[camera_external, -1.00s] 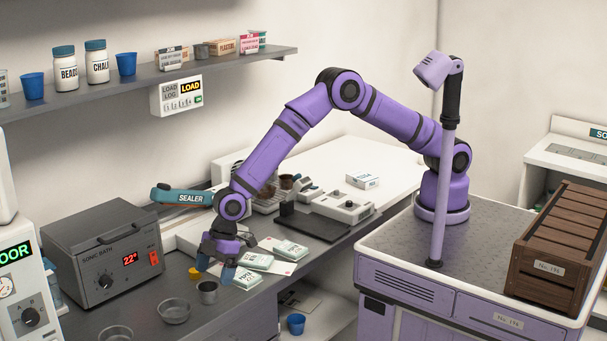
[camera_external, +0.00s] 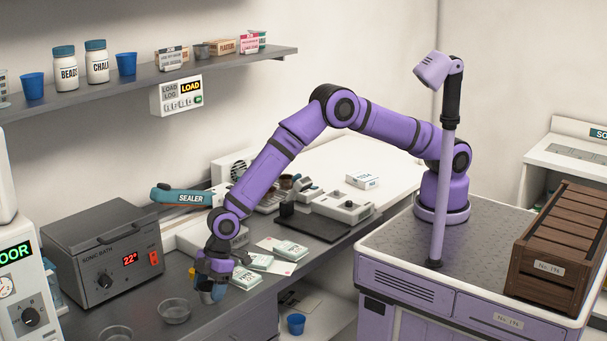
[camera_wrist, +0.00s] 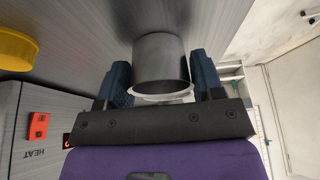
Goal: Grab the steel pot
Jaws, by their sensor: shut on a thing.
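The steel pot (camera_external: 207,287) is a small grey metal cup on the counter, in front of the sonic bath's right side. In the wrist view the pot (camera_wrist: 160,60) sits between the two dark blue fingers of my gripper (camera_wrist: 160,84), one on each side. My gripper (camera_external: 213,284) is shut on the pot in the external view and partly hides it. The pot looks upright and at counter level; I cannot tell whether it is clear of the surface.
A yellow cup (camera_wrist: 14,48) is close by. A glass dish (camera_external: 174,311) stands to the left, with the sonic bath (camera_external: 105,255) behind. Labelled packets (camera_external: 246,278) lie to the right. A blue cup (camera_external: 296,324) is lower, beyond the counter's front edge.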

